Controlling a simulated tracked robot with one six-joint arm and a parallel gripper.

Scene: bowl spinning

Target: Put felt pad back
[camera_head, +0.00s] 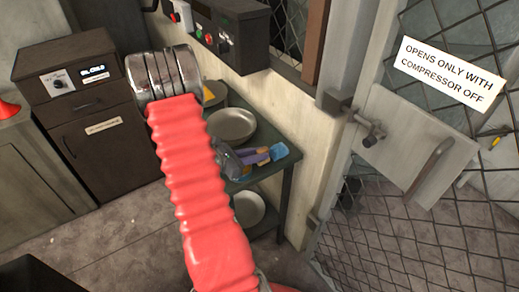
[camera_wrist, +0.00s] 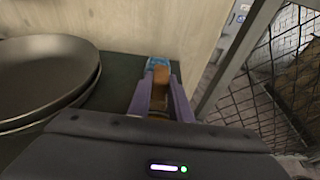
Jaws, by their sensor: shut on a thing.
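My gripper (camera_head: 262,155), with purple fingers, is low over the right end of the dark green table. In the wrist view its fingers (camera_wrist: 160,95) are shut on a brown piece (camera_wrist: 160,76), which seems to be the felt pad. The piece also shows in the head view (camera_head: 264,150). A light blue thing (camera_head: 280,151) lies right at the fingertips, near the table's right edge. It also shows in the wrist view (camera_wrist: 158,62). I cannot tell whether the brown piece touches or rests in it. The fingers hide most of the piece.
Round metal pans (camera_head: 232,125) stand on the table left of my gripper, close by in the wrist view (camera_wrist: 40,75). Another round dish (camera_head: 248,208) is on the shelf below. A pale wall (camera_head: 290,130) rises behind. A mesh gate (camera_head: 400,220) stands to the right.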

